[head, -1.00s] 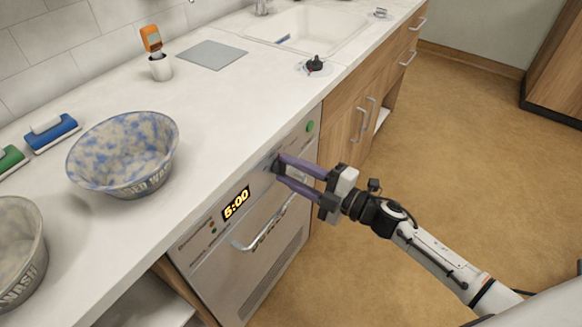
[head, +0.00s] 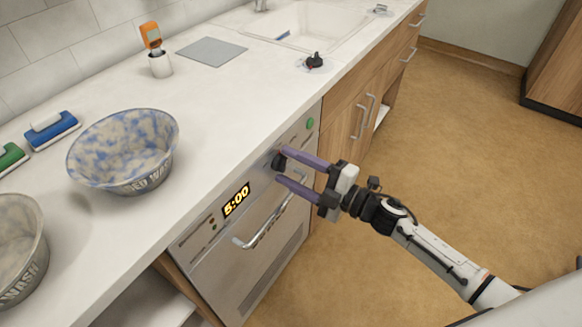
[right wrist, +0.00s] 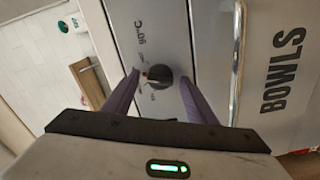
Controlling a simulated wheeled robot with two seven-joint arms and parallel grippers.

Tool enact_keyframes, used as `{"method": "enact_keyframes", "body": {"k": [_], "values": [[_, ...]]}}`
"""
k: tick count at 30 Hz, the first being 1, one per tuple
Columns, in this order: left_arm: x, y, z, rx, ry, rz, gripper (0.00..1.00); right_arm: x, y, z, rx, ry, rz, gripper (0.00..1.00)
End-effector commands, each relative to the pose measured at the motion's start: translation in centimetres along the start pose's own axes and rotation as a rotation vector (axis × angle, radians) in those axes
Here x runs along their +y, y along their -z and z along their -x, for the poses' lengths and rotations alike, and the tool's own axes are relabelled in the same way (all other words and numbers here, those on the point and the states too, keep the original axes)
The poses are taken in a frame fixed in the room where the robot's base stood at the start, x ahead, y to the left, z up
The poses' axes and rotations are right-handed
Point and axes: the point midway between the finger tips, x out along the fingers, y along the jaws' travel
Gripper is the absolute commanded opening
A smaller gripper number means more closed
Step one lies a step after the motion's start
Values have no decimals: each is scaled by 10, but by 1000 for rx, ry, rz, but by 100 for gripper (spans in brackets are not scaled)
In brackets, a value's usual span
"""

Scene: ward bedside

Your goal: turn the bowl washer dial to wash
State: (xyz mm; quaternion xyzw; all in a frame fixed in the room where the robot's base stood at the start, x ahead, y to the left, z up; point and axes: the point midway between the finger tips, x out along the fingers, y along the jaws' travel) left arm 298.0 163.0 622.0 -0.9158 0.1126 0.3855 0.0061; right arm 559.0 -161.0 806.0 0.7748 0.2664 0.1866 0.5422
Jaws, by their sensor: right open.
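The bowl washer (head: 245,238) is a steel front under the counter, with a lit display (head: 236,199) that looks like 5:00. Its dial (head: 279,160) is a black round knob on the control strip, also in the right wrist view (right wrist: 158,77). My right gripper (head: 281,166) is open at the dial. In the right wrist view its purple fingers stand on either side of the knob, apart from it as far as I can see. The small dial markings are too small to read surely. My left gripper is not in view.
A green button (head: 310,123) sits right of the dial, and a bar handle (head: 268,218) runs below. On the counter stand a blue-mottled bowl (head: 124,150), another bowl (head: 20,245), brushes and a thermometer in a cup (head: 160,66). Floor at right is clear.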

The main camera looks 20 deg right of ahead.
Motion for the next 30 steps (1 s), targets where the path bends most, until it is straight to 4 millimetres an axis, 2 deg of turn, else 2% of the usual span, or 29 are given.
{"method": "enact_keyframes", "body": {"k": [5,15,21,30], "values": [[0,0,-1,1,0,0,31,-2,-1,22,-2,4,1,52],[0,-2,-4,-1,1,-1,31,-2,-1,86,-2,4,1,52],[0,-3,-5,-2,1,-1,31,-1,0,101,0,1,0,52],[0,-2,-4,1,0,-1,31,0,0,102,0,0,0,52]]}}
